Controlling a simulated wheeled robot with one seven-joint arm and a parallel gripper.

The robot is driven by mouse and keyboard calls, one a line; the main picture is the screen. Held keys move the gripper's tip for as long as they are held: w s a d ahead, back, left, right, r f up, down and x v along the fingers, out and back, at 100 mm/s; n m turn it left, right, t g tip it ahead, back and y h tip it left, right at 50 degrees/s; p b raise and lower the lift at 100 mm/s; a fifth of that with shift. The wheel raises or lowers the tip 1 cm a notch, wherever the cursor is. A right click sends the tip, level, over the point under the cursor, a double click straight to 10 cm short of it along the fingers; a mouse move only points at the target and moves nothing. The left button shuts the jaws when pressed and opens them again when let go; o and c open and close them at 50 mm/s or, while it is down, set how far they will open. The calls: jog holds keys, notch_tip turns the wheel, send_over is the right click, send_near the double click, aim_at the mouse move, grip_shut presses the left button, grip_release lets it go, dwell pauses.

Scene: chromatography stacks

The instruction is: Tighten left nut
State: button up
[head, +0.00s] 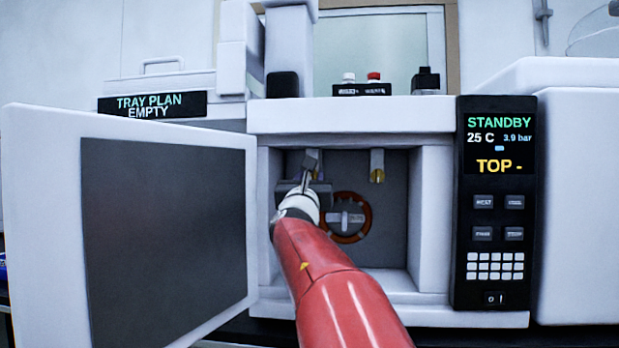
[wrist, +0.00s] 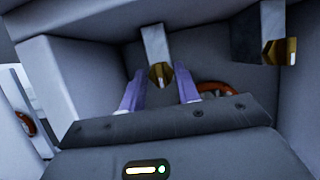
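The left nut (wrist: 160,75) is a small brass piece at the lower end of a grey fitting hanging from the ceiling of the open oven compartment. In the wrist view it shows between my gripper's (wrist: 159,68) two purple fingers, with a narrow gap on each side. The fingers are apart and I see no clear contact. In the head view my gripper (head: 309,165) is at the left fitting, and the arm partly hides the left nut. The right nut (wrist: 276,53) hangs apart to the right; it also shows in the head view (head: 377,175).
The oven door (head: 250,220) stands open at the left. A round grey fan with an orange ring (head: 368,222) is on the back wall. The panel (head: 500,122) reads STANDBY, 25 C, 3.9 bar, "TOP -".

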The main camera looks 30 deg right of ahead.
jog(key=c, duration=0.6)
jog(key=shift+m, duration=0.3)
jog(key=shift+w+a+r+m+g+h+p, duration=0.1)
jog(key=shift+m+g+h+p, duration=0.4)
jog(key=shift+m+g, duration=2.1)
jog(key=shift+a+r+m+g+h+p, duration=0.1)
jog(key=shift+m+g+h+p, duration=0.35)
jog(key=shift+m, duration=4.2)
jog(key=shift+w+a+r+m+g+h+p, duration=0.2)
jog(key=shift+m+g+p, duration=0.85)
jog(key=shift+m, duration=2.6)
jog(key=shift+s+d+f+g+b, duration=0.15)
jog(key=shift+f+g+b, duration=0.05)
jog(key=shift+g+b, duration=0.25)
